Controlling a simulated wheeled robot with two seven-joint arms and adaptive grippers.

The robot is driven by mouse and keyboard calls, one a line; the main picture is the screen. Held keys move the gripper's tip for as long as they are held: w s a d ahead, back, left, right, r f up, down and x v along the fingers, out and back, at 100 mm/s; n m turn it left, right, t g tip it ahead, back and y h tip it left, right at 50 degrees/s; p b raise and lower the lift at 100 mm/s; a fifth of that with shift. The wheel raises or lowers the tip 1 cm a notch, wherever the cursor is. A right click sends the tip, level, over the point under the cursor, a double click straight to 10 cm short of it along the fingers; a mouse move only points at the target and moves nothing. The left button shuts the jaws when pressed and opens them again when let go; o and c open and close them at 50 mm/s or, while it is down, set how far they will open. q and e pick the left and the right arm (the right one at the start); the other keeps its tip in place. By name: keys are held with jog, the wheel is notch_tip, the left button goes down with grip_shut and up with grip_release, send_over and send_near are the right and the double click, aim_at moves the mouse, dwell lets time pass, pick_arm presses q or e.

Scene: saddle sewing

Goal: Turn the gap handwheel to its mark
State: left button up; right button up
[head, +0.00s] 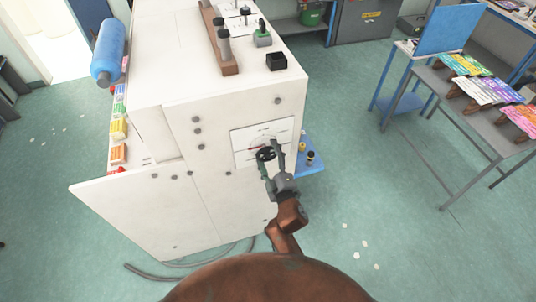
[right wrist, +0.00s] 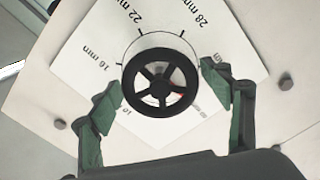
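The gap handwheel (right wrist: 160,82) is a black spoked wheel on a white dial plate (right wrist: 90,42) marked 16 mm, 22 mm and 28 mm; other labels are partly hidden. A bit of red shows behind the spokes and at the wheel's lower right. In the head view the handwheel (head: 265,153) sits on the white machine's front panel. My right gripper (head: 272,157) is at the wheel. In the right wrist view its green-padded fingers (right wrist: 162,95) stand apart on either side of the rim, with a small gap visible on the left; contact on the right is unclear. My left gripper is out of view.
The white machine (head: 215,100) has bolt heads on its panel. A blue shelf (head: 310,168) with small items sticks out right of the dial. A grey table (head: 450,95) with colourful packs stands at the right. Floor between is mostly clear, with small pale scraps.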

jog(key=shift+o, duration=0.6)
jog(key=shift+s, duration=0.15)
jog(key=v, duration=1.1)
jog(key=shift+s, duration=0.3)
jog(key=shift+d, duration=0.15)
